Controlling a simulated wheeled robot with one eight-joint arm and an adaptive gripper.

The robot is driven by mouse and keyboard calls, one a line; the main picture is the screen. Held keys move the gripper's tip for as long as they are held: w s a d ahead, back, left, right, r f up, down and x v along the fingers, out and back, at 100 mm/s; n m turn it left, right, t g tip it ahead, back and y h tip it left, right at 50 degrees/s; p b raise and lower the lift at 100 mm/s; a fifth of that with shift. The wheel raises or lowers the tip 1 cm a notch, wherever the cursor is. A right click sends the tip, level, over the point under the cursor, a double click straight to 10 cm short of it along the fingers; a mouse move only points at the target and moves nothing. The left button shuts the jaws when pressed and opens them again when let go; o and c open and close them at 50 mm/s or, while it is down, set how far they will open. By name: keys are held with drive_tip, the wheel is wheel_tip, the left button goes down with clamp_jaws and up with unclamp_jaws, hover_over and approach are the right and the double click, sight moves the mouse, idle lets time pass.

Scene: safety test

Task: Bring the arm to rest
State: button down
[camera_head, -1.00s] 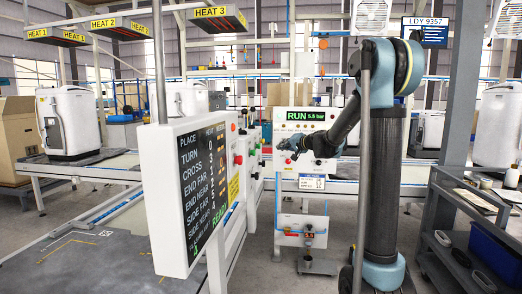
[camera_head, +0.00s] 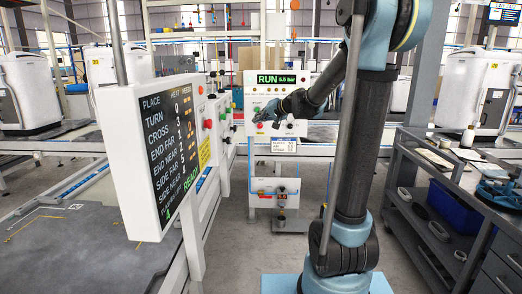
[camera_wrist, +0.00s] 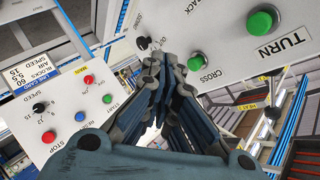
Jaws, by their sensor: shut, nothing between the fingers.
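My gripper (camera_head: 266,112) is shut and empty. In the head view it hangs in the air in front of the white RUN panel (camera_head: 257,101), at the end of my bent arm. The wrist view shows its fingers (camera_wrist: 163,100) closed together in the middle. Beyond them in that view are a white panel with green TURN and CROSS buttons (camera_wrist: 262,22) and a white panel with STOP, START and SPEED controls (camera_wrist: 62,110). I cannot tell whether the fingertips touch either panel.
A large status screen (camera_head: 172,140) stands left of my arm. A shelf cart (camera_head: 425,215) with a blue bin (camera_head: 452,212) stands close on the right. White machines (camera_head: 25,92) stand behind on conveyors. Grey floor (camera_head: 225,255) shows between the screen and my base.

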drive_tip(key=s+d+f+g+h, duration=0.2)
drive_tip(key=s+d+f, duration=0.5)
drive_tip(key=s, duration=0.7)
drive_tip(key=s+d+f+n+g+h, duration=0.1)
drive_tip(key=s+d+f+h, duration=0.3)
drive_tip(key=s, duration=1)
drive_tip(key=s+d+f+g+h, duration=0.3)
drive_tip(key=s+d+f+g, duration=0.1)
drive_tip(key=s+d+f, duration=0.6)
drive_tip(key=s+f, duration=0.2)
drive_tip(key=s, duration=0.2)
drive_tip(key=shift+s+d, duration=0.25)
drive_tip(key=shift+d, duration=0.05)
drive_tip(key=shift+w+f, duration=0.1)
drive_tip(key=shift+f, duration=0.05)
drive_tip(key=shift+w+f, duration=0.15)
drive_tip(key=shift+w, duration=0.2)
